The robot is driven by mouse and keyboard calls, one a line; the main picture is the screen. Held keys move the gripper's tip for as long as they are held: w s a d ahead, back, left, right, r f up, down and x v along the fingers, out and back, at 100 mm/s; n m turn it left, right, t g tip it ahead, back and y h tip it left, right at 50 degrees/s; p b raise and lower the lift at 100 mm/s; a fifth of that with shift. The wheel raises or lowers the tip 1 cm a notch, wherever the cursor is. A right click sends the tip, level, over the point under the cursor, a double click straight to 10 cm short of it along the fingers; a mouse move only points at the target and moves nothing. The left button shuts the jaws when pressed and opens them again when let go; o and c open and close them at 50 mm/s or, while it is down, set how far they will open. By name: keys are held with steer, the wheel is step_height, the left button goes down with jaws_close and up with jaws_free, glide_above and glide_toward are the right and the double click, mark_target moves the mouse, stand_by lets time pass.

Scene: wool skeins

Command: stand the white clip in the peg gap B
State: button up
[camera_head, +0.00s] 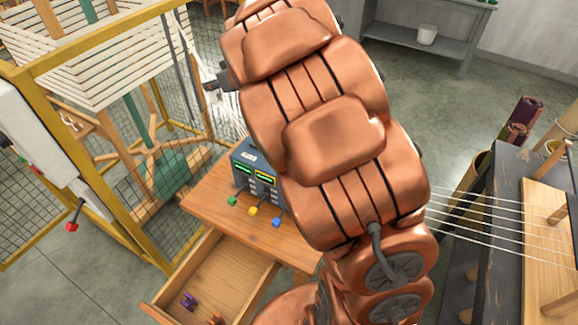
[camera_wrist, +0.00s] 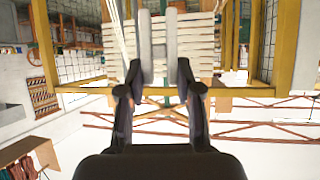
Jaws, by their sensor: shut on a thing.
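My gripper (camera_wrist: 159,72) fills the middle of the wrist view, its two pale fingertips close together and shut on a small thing. The thing is probably the white clip, but it blends with the pale fingers and white slats behind, so its outline is unclear. In the head view my copper arm covers the centre, and only a dark end part shows at its left edge. Wooden pegs (camera_head: 558,213) stand on a pale board (camera_head: 545,258) at the right. No letter B is readable, so I cannot tell which gap is B.
White strands (camera_head: 465,218) run to the dark bench.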

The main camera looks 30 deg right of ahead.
steer(key=w+d+f+m+h+b, duration=0.1)
steer(key=w+d+f+b, duration=0.15)
steer(key=d+f, duration=0.7)
steer(key=w+d+f+b, duration=0.1)
steer(key=d+f+b, duration=0.4)
steer(key=d, duration=0.7)
steer(key=w+d+f+m+h+b, duration=0.1)
steer(key=d+f+b, duration=0.2)
steer(key=d+f, duration=0.65)
steer(key=f+p, duration=0.1)
steer(key=f, duration=0.1)
steer(key=d+f+p, duration=0.1)
steer(key=f, duration=0.1)
steer(key=d+f+p, duration=0.1)
steer(key=f, duration=0.2)
steer(key=shift+w, duration=0.1)
steer(key=shift+a+f, duration=0.1)
steer(key=shift+f, duration=0.45)
steer(key=shift+f, duration=0.15)
steer(key=o, duration=0.9)
steer(key=shift+o, duration=0.2)
